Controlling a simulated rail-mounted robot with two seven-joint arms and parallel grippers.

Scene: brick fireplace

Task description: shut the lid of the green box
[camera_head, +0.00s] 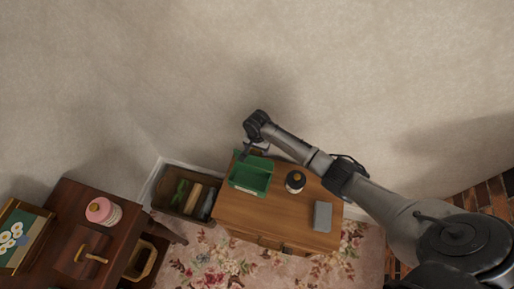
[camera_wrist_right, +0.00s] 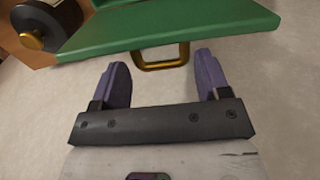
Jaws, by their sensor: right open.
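The green box (camera_head: 250,181) stands on the wooden cabinet top, near its wall-side left corner. In the head view its inside shows from above, so the lid is open. The green lid (camera_wrist_right: 180,28) crosses the top of the right wrist view, with a brass loop handle (camera_wrist_right: 163,66) on its edge. My right gripper (camera_head: 252,151) is at the wall side of the box. In the right wrist view the gripper (camera_wrist_right: 160,75) is open, its purple fingers on either side of the handle and apart from it. My left gripper is not in view.
A grey block (camera_head: 322,216) lies near the cabinet's right front corner. A crate of bottles (camera_head: 168,207) is left of the cabinet (camera_head: 260,217). The wall is close behind.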

